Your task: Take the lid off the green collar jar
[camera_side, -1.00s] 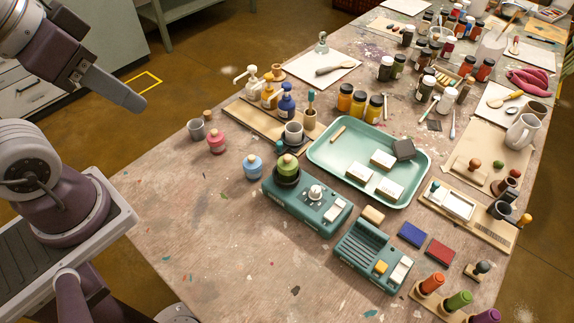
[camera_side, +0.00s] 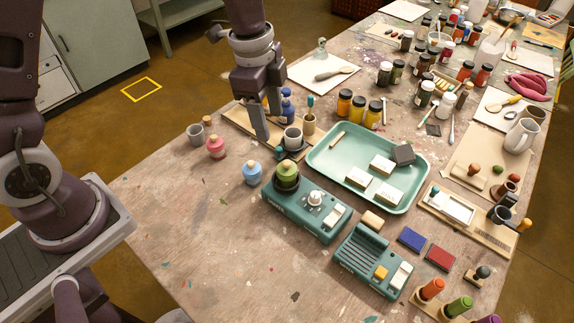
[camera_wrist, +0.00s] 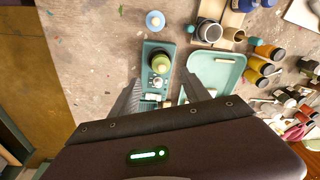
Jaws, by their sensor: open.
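The green jar (camera_side: 287,174), with a pale tan knob on top, sits in a dark round holder on the teal device (camera_side: 306,226). Its lid appears to be on. The jar also shows in the wrist view (camera_wrist: 158,64), just beyond the fingertips.
A blue jar (camera_side: 252,173) and a pink jar (camera_side: 216,147) stand left of the green jar. A grey cup (camera_side: 292,138) and pump bottles stand behind. A green tray (camera_side: 329,176) with white blocks lies to the right. The front left table is clear.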

